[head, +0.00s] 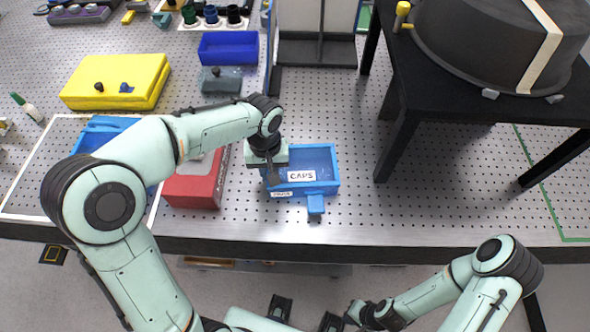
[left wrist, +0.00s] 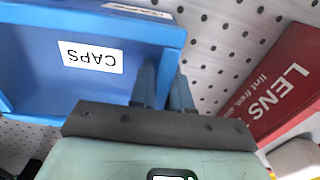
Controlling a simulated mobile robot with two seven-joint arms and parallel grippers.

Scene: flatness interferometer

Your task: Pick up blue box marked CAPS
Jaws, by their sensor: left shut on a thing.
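The blue box marked CAPS (head: 325,187) is an open tray with a white label on its inside and a tab at the front, near the table's front edge. It also shows in the left wrist view (left wrist: 140,55). My left gripper (head: 271,178) is at the box's left side, with its fingers (left wrist: 166,88) shut on the wall near a corner. The gripper hides part of that side. Whether the box is off the table is hard to tell. My right gripper (head: 352,313) is low in front of the table, away from the box; its jaw opening is unclear.
A red lens-tissue box (head: 197,187) stands just left of the blue box and shows in the wrist view (left wrist: 280,85). Another blue tray (head: 98,130) is partly behind my left arm. A yellow case (head: 117,82) lies farther back. A black stand (head: 400,118) is at right.

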